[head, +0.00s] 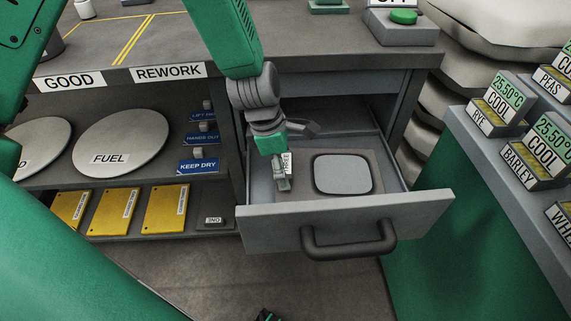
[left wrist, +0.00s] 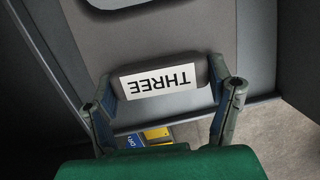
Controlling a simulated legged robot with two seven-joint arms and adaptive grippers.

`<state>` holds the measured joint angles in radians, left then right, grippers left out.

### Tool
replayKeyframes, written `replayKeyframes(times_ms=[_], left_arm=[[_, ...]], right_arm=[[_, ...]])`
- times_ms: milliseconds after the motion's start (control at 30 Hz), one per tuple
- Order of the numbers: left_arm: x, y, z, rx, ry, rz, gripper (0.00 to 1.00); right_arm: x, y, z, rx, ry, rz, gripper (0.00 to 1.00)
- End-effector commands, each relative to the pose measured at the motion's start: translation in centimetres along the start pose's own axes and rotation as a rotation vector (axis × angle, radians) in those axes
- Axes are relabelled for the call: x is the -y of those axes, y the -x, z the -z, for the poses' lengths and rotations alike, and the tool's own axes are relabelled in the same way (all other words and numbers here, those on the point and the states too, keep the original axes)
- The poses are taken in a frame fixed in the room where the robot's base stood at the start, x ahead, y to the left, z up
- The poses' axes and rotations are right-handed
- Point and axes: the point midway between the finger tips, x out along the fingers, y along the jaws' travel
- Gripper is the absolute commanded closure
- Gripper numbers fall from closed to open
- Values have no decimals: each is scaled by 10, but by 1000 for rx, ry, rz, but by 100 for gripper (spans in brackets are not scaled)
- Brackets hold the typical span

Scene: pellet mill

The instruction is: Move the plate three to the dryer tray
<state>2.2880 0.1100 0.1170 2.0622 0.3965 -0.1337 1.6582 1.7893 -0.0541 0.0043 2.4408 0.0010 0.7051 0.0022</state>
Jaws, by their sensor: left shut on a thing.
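Plate three (left wrist: 162,82) is a small dark grey plate with a white THREE label, upside down in the left wrist view. My left gripper (head: 282,178) is shut on it, with one finger at each side of the plate (left wrist: 168,98). In the head view the gripper reaches down into the open drawer, and only part of the plate's label (head: 287,163) shows beside the fingers. To its right in the drawer is a flat grey tray (head: 342,174) with a dark rounded outline, empty. I cannot tell whether the plate touches the drawer floor.
The drawer front (head: 345,222) has a dark handle (head: 348,240). On the left shelves are a round FUEL plate (head: 121,143), several yellow plates (head: 166,209) and a small dark plate (head: 213,221). A green-sided counter (head: 440,210) with labelled boxes stands at right.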

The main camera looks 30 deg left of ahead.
Motion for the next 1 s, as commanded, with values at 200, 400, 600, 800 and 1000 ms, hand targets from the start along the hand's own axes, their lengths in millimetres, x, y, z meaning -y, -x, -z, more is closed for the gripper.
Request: replayKeyframes(times_ms=[200, 400, 600, 800, 1000], left_arm=[[-2, -2, 2, 6, 3, -1, 77], [-4, -8, 6, 9, 3, 0, 77], [-5, -12, 9, 11, 3, 0, 77], [-5, -12, 10, 12, 4, 1, 77], [-5, -12, 9, 12, 4, 1, 77]], right_arm=[[0, -1, 0, 0, 1, 0, 65], [0, -2, 0, 0, 1, 1, 65], [0, -3, 0, 0, 1, 0, 65], [0, -3, 0, 0, 0, 0, 65], [0, -2, 0, 0, 1, 0, 65]])
